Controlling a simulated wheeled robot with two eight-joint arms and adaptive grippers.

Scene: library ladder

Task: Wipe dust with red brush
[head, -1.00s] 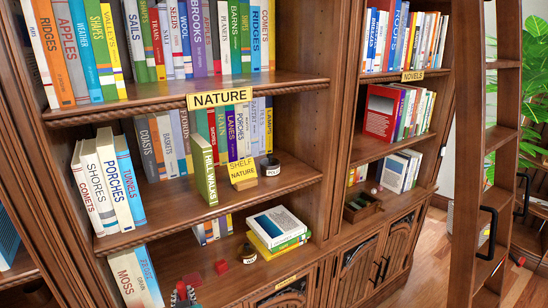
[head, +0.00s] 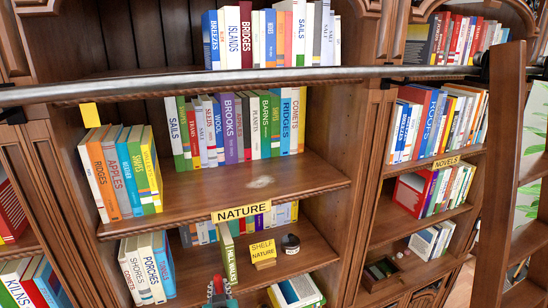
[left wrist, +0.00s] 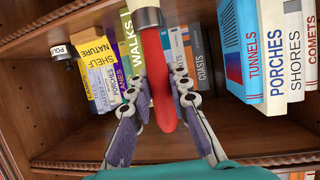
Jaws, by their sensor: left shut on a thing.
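My left gripper (head: 219,288) is low in the head view, in front of the lower shelf. In the left wrist view its fingers (left wrist: 160,100) are shut on the red handle of a brush (left wrist: 156,62). A faint pale, dusty-looking patch (head: 262,182) lies on the bare front of the shelf above the NATURE label. My right gripper is not in view.
The NATURE label (head: 241,211) is on the shelf edge. Below stand a yellow SHELF NATURE sign (head: 263,253), a small dark jar (head: 290,244) and the upright HILL WALKS book (head: 228,254). A metal rail (head: 200,88) crosses above. A ladder (head: 497,200) stands at right.

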